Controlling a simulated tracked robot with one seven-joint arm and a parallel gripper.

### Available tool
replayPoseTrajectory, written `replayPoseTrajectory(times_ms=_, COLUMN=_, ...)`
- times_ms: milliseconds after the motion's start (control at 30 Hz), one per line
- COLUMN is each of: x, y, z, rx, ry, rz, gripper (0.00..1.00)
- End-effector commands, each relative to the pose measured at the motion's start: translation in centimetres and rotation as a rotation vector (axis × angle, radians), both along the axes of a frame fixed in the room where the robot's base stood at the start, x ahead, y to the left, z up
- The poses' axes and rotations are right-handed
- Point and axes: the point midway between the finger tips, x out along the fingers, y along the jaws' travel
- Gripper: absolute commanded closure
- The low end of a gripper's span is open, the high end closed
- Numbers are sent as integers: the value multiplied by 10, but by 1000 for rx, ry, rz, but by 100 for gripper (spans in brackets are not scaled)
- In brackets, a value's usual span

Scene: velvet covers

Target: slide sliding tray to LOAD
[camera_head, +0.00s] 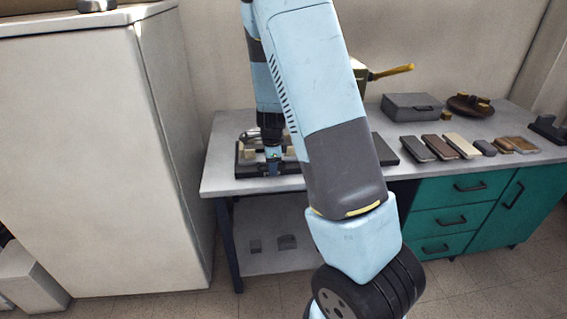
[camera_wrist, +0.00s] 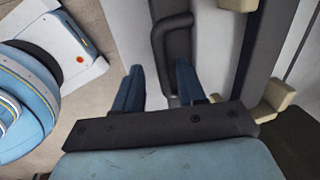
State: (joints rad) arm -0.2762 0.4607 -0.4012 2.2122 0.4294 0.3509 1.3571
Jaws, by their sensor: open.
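In the wrist view, a dark bar handle (camera_wrist: 159,45) stands on a dark grey strip (camera_wrist: 180,42), which appears to be part of the sliding tray. My gripper (camera_wrist: 159,66) is open, with its two blue fingers to either side of the handle's near end. I cannot tell whether they touch it. In the head view, my gripper (camera_head: 272,168) points down at the front of a low dark fixture (camera_head: 247,168) at the table's left end. My arm hides part of this fixture. No LOAD marking is readable.
Cream blocks (camera_wrist: 277,101) stand on the fixture, right of my gripper in the wrist view. A white cabinet (camera_head: 85,160) stands left of the table (camera_head: 222,185). Farther right on the table are a grey box (camera_head: 411,106), several flat sample pieces (camera_head: 462,146) and a brown dish (camera_head: 470,105).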

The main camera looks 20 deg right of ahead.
Motion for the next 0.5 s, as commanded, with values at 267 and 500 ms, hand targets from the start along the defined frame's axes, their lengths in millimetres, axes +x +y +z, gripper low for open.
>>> replayPoseTrajectory(times_ms=267, x=-2, y=1, z=15, rx=-1, ry=-3, rz=3, gripper=60)
replayPoseTrajectory(times_ms=500, x=-10, y=3, z=56, rx=0, ry=-3, rz=4, gripper=60)
